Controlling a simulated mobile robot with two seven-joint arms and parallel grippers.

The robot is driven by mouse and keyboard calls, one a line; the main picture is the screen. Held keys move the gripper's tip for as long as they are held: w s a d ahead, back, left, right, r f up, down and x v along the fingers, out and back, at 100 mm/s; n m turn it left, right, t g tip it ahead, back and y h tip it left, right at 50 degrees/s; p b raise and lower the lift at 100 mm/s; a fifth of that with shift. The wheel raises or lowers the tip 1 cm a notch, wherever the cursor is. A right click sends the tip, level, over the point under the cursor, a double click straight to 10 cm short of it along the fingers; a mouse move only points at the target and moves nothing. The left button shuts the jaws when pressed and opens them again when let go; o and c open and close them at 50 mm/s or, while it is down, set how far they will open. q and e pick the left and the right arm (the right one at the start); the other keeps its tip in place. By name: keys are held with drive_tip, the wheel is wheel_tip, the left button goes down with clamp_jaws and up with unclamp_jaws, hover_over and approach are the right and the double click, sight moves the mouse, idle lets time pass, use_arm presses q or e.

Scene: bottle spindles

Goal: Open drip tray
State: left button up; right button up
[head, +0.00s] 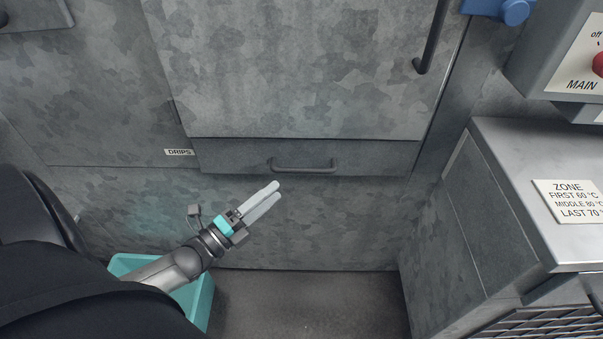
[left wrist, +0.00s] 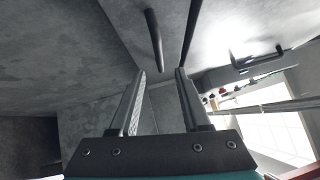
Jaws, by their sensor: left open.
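The drip tray (head: 365,157) is a low, wide grey metal front beneath the large door panel, with a small DRIPS label (head: 179,153) to its left. It looks shut, flush with the panels around it. Its dark bar handle (head: 302,167) is at its middle. A dark bar that appears to be this handle also shows in the left wrist view (left wrist: 154,40), beyond the fingertips. My left gripper (head: 277,190) is open and empty, just below and left of the handle, apart from it. The two fingers also show spread in the left wrist view (left wrist: 160,72). My right gripper is not in view.
A large grey door (head: 300,65) with a vertical handle (head: 430,40) is above the tray. A grey cabinet (head: 505,190) with a ZONE label juts out at right. A teal bin (head: 203,300) stands on the floor at lower left. The floor (head: 310,305) below the tray is clear.

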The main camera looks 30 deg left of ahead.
sight(301, 169)
use_arm(q)
drive_tip(key=shift+b+x, duration=1.45)
drive_tip(key=shift+x, duration=3.4)
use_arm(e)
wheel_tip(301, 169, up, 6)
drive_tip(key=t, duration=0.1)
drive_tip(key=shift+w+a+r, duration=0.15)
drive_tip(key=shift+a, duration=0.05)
use_arm(q)
clamp_jaws()
